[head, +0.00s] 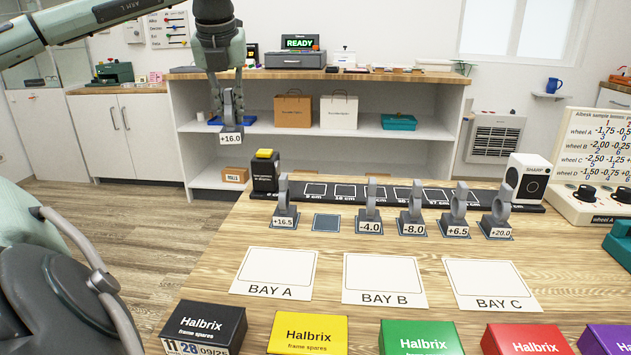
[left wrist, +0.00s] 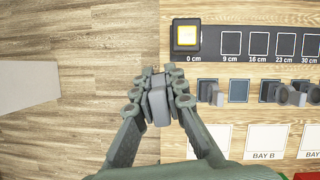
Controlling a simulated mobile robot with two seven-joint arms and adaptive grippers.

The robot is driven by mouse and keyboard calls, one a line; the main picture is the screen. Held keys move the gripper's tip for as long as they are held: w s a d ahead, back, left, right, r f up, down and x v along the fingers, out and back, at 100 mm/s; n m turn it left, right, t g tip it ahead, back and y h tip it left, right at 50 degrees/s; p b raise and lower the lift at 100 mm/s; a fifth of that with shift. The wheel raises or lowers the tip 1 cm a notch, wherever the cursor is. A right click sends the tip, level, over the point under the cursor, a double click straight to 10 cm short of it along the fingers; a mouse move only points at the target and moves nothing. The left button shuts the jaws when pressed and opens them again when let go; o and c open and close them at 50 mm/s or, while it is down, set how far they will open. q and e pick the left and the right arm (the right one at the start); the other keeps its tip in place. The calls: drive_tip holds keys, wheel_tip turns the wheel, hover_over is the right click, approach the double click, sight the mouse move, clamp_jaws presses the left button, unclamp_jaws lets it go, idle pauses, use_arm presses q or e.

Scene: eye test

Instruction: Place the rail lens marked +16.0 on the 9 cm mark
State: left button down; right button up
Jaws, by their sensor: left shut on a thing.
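My left gripper (head: 230,97) is shut on the grey rail lens marked +16.0 (head: 231,137), held upright in the air, left of the rail (head: 433,194). The left wrist view shows the gripper (left wrist: 158,98) around the lens (left wrist: 159,105), over the table's left edge as seen from above. The 9 cm mark (head: 316,190) is an empty outlined square near the rail's left end; it also shows in the left wrist view (left wrist: 231,43). My right gripper is not in view.
Lenses +16.5 (head: 284,208), -4.0 (head: 369,214), -8.0 (head: 412,216), +6.5 (head: 457,216) and +20.0 (head: 499,216) stand before the rail, with an empty pad (head: 326,222) among them. A yellow-topped black block (head: 265,172) stands at 0 cm. BAY cards and Halbrix boxes lie nearer.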

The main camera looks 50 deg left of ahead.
use_arm(q)
drive_tip(key=f, duration=0.1)
drive_tip(key=w+f+p, duration=0.1)
drive_tip(key=shift+w+f+m, duration=0.15)
drive_tip(key=shift+f+m, duration=0.15)
drive_tip(key=shift+f, duration=0.05)
drive_tip(key=shift+m+t, duration=0.4)
drive_tip(key=shift+m, duration=0.4)
drive_tip(key=shift+w+d+f+p, duration=0.55)
drive_tip(key=shift+w+d+f, duration=0.5)
drive_tip(key=shift+w+f, duration=1.2)
drive_tip(key=shift+w+d+f+p, duration=0.5)
drive_tip(key=shift+w+d+f, duration=0.85)
drive_tip(key=shift+w, duration=1.65)
drive_tip(key=shift+w+d+f+p, duration=0.55)
drive_tip(key=shift+w+d+f, duration=0.2)
drive_tip(key=shift+w+f, duration=1.65)
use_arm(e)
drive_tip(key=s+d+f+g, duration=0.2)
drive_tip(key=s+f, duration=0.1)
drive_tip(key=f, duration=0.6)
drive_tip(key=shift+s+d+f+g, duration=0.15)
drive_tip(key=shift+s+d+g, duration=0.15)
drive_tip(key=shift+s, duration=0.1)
use_arm(q)
drive_tip(key=shift+w, duration=0.15)
